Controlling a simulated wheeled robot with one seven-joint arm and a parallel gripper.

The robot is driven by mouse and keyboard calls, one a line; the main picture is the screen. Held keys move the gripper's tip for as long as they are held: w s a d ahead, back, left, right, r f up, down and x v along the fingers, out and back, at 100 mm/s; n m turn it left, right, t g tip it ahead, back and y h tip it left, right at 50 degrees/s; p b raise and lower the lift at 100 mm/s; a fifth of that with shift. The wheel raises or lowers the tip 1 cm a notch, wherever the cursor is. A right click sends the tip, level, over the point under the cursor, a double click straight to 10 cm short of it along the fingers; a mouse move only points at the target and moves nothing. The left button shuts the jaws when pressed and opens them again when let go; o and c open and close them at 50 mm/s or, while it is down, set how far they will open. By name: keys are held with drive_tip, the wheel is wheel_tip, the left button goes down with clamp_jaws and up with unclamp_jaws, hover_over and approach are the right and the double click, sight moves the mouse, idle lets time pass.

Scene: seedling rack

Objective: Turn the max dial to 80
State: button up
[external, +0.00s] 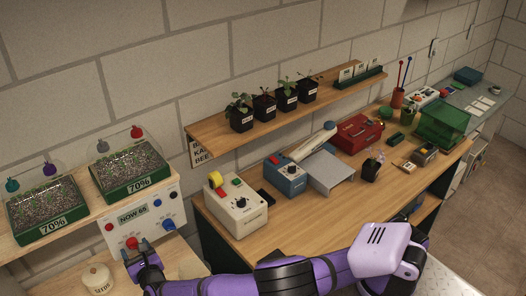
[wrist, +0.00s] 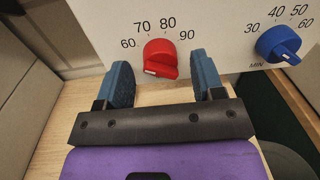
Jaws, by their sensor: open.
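The red dial (wrist: 160,57) is on a pale panel (wrist: 222,35), below a scale marked 60, 70, 80 and 90. A white mark shows at the lower left of its raised bar; I cannot tell the exact reading. No max label shows. My gripper (wrist: 159,72) is open, with one blue finger at each side of the red dial and a visible gap on both sides. In the external view the red dial (external: 132,243) is at the panel's lower left, just above my gripper (external: 142,255).
A blue dial (wrist: 279,43) marked MIN is right of the red one. The panel's display (external: 132,215) begins with NOW. Seedling trays (external: 126,187) stand above. A seeds jar (external: 97,279) stands left of my gripper.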

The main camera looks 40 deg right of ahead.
drive_tip(key=shift+w, duration=0.3)
drive_tip(key=c, duration=0.9)
